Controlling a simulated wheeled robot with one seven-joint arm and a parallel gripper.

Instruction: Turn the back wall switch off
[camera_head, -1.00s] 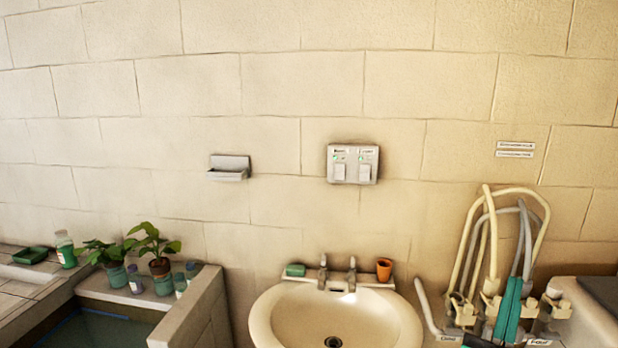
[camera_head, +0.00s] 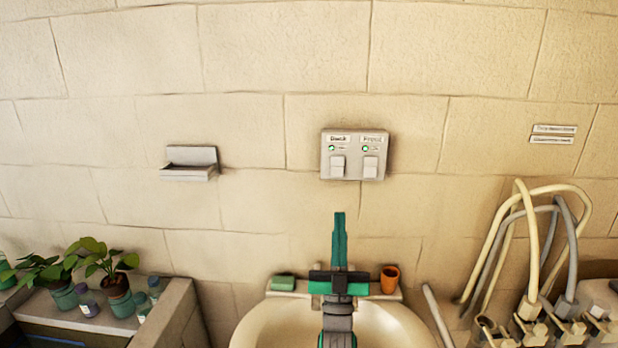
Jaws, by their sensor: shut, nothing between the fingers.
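A grey switch plate (camera_head: 353,155) is fixed on the block wall above the washbasin. It has two white rockers side by side. The left one is the back wall switch (camera_head: 338,167), under a label that reads "Back". The right one is the front switch (camera_head: 370,167), under a label that seems to read "Front".
The washbasin (camera_head: 250,330) is below, its taps hidden behind my arm. A green soap block (camera_head: 283,283) and an orange cup (camera_head: 390,279) sit on its back edge. A wall holder (camera_head: 190,164) is left; hoses (camera_head: 540,235) stand right. The wall around the plate is clear.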

